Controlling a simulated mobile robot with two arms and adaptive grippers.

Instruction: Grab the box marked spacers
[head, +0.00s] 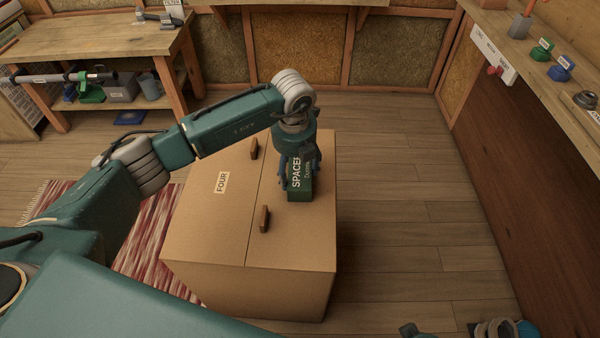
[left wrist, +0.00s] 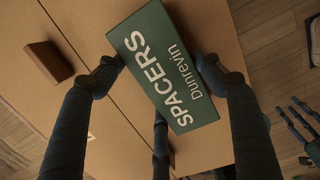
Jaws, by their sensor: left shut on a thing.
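The green box marked SPACERS (head: 299,190) is at the top right of the large tan box marked FOUR (head: 210,225). My left gripper (head: 297,178) comes down from above and is shut on the spacers box, partly hiding it in the head view. In the left wrist view the spacers box (left wrist: 163,62) sits tilted between the fingers, its white lettering showing. I cannot tell whether it touches the lid below. Dark fingers of what looks like my right gripper (left wrist: 300,122) show at the right edge of the left wrist view; their opening is unclear.
The tan box has two brown handles (head: 265,218) near the spacers box. A workbench (head: 110,45) with tools stands at the back left. A counter (head: 560,90) with small coloured items runs along the right.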

